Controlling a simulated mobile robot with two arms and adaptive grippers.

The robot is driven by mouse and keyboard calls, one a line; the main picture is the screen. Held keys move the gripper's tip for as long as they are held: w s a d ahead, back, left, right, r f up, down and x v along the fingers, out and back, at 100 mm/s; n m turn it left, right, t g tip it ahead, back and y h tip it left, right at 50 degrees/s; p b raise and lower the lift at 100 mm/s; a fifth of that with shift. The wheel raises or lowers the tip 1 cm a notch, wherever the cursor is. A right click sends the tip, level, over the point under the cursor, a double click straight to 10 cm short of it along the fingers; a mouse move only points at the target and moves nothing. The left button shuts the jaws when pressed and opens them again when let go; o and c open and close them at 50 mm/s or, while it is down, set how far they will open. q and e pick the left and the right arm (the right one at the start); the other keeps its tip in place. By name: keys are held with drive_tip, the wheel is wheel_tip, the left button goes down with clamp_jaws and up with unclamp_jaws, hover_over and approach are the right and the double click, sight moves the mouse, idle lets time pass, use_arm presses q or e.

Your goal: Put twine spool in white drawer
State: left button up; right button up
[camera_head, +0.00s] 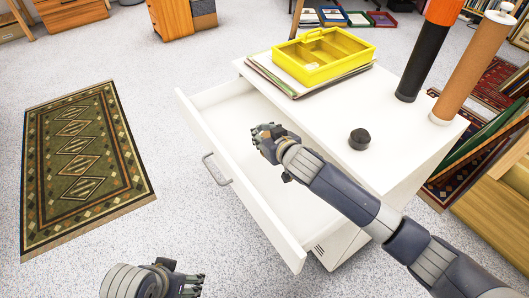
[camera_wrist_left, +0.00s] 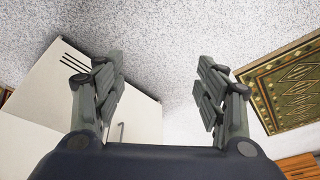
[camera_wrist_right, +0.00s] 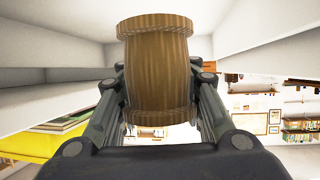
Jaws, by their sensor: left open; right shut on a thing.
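The twine spool (camera_wrist_right: 156,70) is brown, with a rim at each end, and fills the middle of the right wrist view. My right gripper (camera_head: 262,137) is shut on it, over the open white drawer (camera_head: 275,207). In the head view the spool is hidden by the gripper and arm. Drawer walls show around the spool in the right wrist view. The drawer is pulled out from the white cabinet (camera_head: 400,150) and its visible floor is bare. My left gripper (camera_head: 190,285) is open and empty, low at the bottom of the head view; it also shows in the left wrist view (camera_wrist_left: 162,95).
A yellow tray (camera_head: 325,72) sits on flat sheets on the cabinet top. A dark round object (camera_head: 359,139) and two tall tubes, black (camera_head: 422,62) and brown (camera_head: 470,70), stand there too. A patterned rug (camera_head: 80,160) lies left on open floor.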

wheel_tip(320, 180, down, 2)
drive_tip(key=shift+f, duration=0.1)
wheel_tip(320, 180, down, 3)
drive_tip(key=shift+r+b, duration=0.1)
drive_tip(key=shift+b, duration=0.6)
drive_tip(key=shift+f+b, duration=0.3)
drive_tip(key=shift+f, duration=0.6)
use_arm(q)
drive_tip(key=w, duration=0.1)
drive_tip(key=f+t, duration=0.1)
drive_tip(key=w, duration=0.1)
drive_tip(key=shift+w+d+f, duration=0.15)
drive_tip(key=shift+w+d, duration=0.15)
drive_tip(key=shift+d, duration=0.05)
use_arm(e)
drive_tip(key=shift+f, duration=0.1)
drive_tip(key=o, duration=1.3)
use_arm(q)
drive_tip(key=shift+w, duration=0.15)
